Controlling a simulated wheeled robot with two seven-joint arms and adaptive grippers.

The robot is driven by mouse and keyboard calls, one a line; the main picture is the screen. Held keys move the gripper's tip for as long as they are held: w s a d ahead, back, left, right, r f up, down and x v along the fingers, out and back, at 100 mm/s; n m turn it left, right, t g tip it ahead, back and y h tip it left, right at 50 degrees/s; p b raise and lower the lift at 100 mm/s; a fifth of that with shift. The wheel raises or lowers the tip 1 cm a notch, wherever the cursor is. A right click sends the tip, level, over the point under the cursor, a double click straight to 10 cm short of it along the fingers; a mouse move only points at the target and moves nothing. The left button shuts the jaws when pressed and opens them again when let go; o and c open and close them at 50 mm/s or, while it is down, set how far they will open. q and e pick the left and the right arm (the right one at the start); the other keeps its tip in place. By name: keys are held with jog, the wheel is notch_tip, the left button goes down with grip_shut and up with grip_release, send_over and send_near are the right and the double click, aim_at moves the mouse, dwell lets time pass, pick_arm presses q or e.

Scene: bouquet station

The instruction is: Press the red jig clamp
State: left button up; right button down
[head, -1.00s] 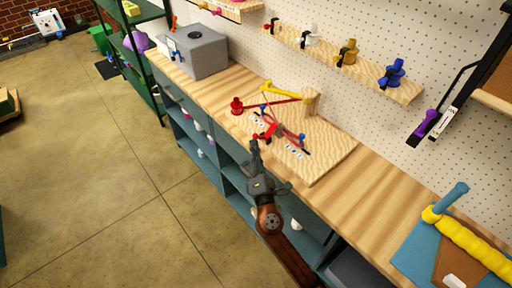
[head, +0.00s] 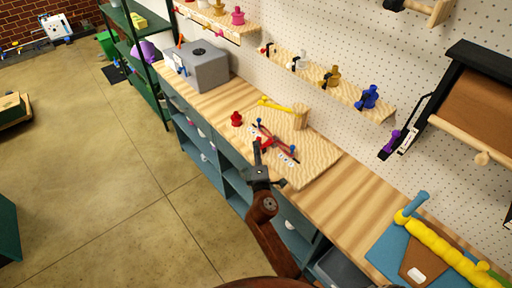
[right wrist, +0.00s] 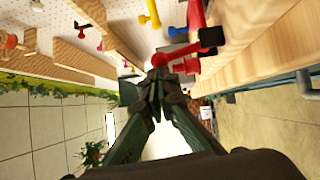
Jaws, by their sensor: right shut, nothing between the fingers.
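On the wooden jig board (head: 318,160) a red knob (head: 236,119) stands at the left end. I take it as part of the red clamp. My right gripper (right wrist: 158,82) is shut and empty. I cannot tell whether it touches the red piece. My left gripper is out of view.
A yellow lever (head: 278,105) and a wooden post (head: 300,114) stand at the board's back. A grey box (head: 205,68) is farther left on the bench. A blue mat (head: 378,250) with a yellow roll lies at right. Bare bench (head: 335,200) lies between.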

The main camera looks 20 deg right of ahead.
jog(key=shift+s, duration=0.1)
dwell(0.6)
jog(key=v, duration=1.1)
jog(key=shift+s, duration=0.35)
jog(key=shift+a, duration=0.1)
